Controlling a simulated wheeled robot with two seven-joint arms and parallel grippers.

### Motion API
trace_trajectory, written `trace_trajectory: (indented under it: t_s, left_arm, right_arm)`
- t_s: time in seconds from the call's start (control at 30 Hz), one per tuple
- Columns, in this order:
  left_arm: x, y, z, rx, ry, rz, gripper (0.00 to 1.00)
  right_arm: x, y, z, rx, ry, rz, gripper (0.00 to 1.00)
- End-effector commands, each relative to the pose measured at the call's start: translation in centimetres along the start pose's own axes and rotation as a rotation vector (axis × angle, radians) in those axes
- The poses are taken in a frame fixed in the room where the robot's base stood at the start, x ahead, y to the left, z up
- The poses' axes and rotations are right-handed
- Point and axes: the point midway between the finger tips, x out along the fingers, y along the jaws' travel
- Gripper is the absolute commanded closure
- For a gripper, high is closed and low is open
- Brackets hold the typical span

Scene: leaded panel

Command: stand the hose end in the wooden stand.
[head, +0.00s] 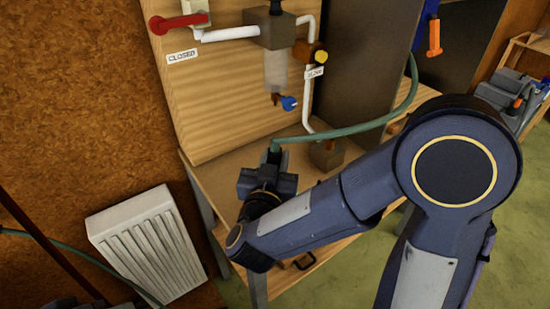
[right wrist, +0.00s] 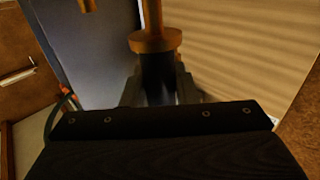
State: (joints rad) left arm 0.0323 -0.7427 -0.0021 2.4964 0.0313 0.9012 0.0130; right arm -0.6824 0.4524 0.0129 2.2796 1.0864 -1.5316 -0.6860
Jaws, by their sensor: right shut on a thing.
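The green hose (head: 350,129) runs from the blue holder at upper right down to my right gripper (head: 268,178). My right gripper is shut on the hose end (head: 275,148), above the bench front. In the right wrist view the fingers (right wrist: 157,92) close on a dark upright piece with a brass-coloured collar (right wrist: 155,42). A small brown wooden block (head: 326,155), which looks like the stand, sits on the bench to the right of the gripper, below the white pipe. The hose end is apart from it. My left gripper cannot be made out.
The wooden panel (head: 225,95) with pipes, a red lever (head: 180,22) and a blue tap (head: 288,103) rises behind the bench (head: 225,180). A white radiator (head: 148,245) stands at left. A shelf with grey items (head: 505,92) is at right.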

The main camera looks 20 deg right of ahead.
Motion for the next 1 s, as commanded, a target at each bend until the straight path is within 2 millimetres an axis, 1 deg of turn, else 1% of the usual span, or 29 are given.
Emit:
trace_trajectory:
  t_s: [1.0]
  left_arm:
    - [1.9,-0.9,1.0,0.000,0.000,0.000,0.64]
  right_arm:
    - [0.0,0.0,2.6,-0.001,0.001,0.000,1.00]
